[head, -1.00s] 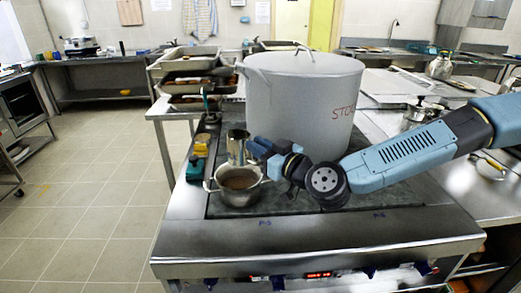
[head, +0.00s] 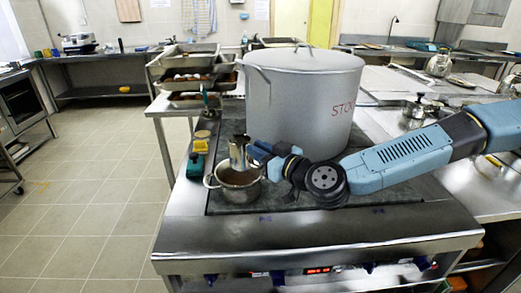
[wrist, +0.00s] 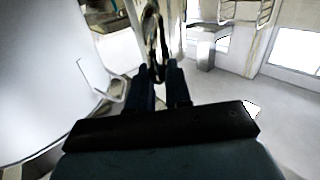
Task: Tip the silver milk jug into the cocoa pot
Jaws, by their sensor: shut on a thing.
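The silver milk jug (head: 239,153) is over the cocoa pot (head: 236,188) in the head view and looks slightly tilted. My gripper (head: 256,152) comes from the right and is shut on the jug. In the wrist view, my gripper's fingers (wrist: 165,84) close on a thin, shiny part of the jug (wrist: 154,40), seen edge-on. The cocoa pot is a small two-handled metal pot on the dark cooktop. The jug and rim hide part of the pot's inside, so I cannot tell whether liquid is flowing.
A large lidded stockpot (head: 300,105) stands close behind my gripper, and its pale wall fills the left of the wrist view. Green and yellow items (head: 199,158) lie left of the pot. Trays (head: 185,78) stand behind. The front steel edge (head: 310,240) is clear.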

